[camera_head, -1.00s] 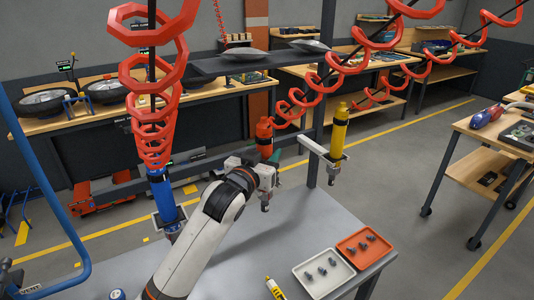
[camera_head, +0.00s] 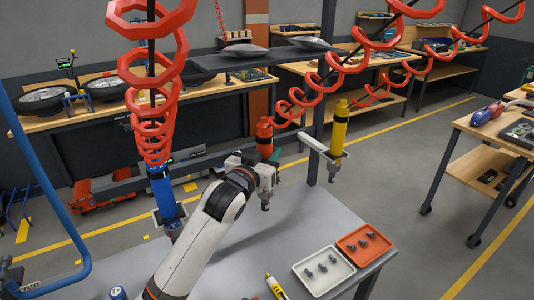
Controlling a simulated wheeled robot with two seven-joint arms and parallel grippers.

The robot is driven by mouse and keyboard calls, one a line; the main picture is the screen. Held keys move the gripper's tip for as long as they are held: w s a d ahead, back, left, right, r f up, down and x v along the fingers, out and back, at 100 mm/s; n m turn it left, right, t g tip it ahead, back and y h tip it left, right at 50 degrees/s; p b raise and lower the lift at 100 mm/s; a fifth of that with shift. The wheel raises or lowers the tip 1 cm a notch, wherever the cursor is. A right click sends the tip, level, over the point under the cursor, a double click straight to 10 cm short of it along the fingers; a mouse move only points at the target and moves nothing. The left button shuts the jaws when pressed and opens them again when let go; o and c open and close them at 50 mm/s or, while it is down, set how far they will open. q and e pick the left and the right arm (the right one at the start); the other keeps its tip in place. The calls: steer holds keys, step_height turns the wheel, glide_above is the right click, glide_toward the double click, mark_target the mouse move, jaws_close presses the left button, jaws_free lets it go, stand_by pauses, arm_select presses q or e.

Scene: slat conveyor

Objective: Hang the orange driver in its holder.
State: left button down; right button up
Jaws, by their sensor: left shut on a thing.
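The orange driver (camera_head: 264,136) stands upright in the middle of the view, above the grey table (camera_head: 310,217), with its tip pointing down. My left gripper (camera_head: 262,170) is shut on it, and the wrist hides part of its body. A blue driver (camera_head: 162,194) hangs upright in a bracket on the left, under a red coiled hose. A yellow driver (camera_head: 339,128) hangs in a bracket (camera_head: 322,149) on the right. An empty holder for the orange driver cannot be made out clearly behind my arm. My right gripper is not in view.
A white tray (camera_head: 299,270) and an orange tray (camera_head: 350,248), each with several small dark parts, lie at the table's front right. A yellow tool (camera_head: 275,287) lies beside them. A dark post (camera_head: 322,95) stands behind the table. Red coiled hoses (camera_head: 160,80) hang overhead.

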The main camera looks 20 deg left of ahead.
arm_select(q)
steer(key=c, duration=0.9)
jaws_free()
steer(key=shift+f, duration=0.25)
steer(key=shift+s, duration=0.4)
steer(key=s+b, duration=0.1)
steer(key=s, duration=0.2)
steer(key=s+b, duration=0.1)
steer(key=s, duration=0.3)
steer(key=s+b, duration=0.1)
steer(key=s, duration=0.3)
steer(key=shift+s+a+r+b, duration=0.2)
steer(key=shift+a+r+b, duration=0.05)
steer(key=shift+a+b, duration=0.15)
